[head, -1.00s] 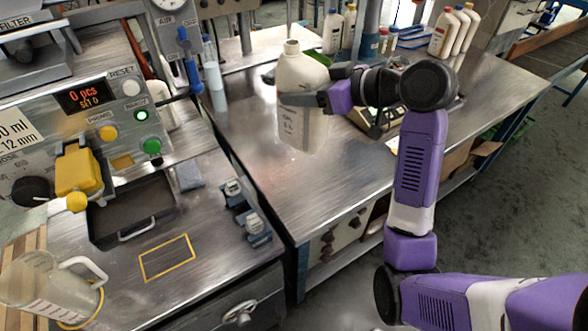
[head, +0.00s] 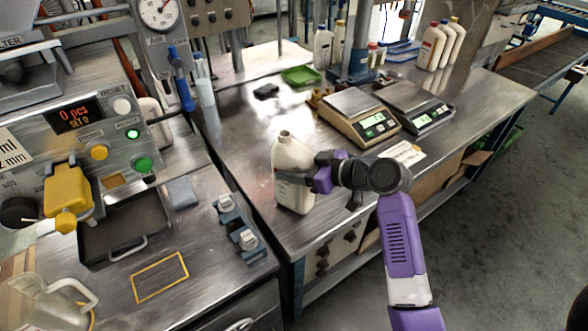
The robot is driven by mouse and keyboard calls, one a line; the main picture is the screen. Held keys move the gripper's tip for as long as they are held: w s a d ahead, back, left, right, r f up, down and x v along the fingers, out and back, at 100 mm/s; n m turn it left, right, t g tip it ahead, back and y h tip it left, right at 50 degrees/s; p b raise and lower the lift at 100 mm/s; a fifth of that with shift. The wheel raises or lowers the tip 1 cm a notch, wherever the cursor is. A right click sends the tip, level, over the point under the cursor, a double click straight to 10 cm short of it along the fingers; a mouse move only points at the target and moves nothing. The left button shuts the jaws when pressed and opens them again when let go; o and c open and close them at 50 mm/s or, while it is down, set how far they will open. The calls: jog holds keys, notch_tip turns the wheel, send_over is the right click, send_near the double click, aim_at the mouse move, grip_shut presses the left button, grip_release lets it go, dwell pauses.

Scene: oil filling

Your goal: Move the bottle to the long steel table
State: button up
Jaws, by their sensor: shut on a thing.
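The bottle (head: 291,160) is cream-white with an open neck and printed text on its side. It is upright at the near left part of the long steel table (head: 245,135). My gripper (head: 294,179) comes from the right and is shut on the bottle's body. The bottle's base appears at or just above the table top near its left edge; I cannot tell whether it touches. One finger crosses the front of the bottle; the rest of the grip is partly hidden.
Two scales (head: 358,113) stand behind the bottle, with a green tray (head: 300,75) farther back. Several bottles (head: 438,45) stand at the far end. A filling machine (head: 88,135) with a yellow-outlined square (head: 160,277) is on the left. Steel surface around the bottle is clear.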

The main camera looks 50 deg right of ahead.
jog(key=shift+f, duration=0.6)
jog(key=o, duration=1.4)
jog(key=shift+c, duration=0.2)
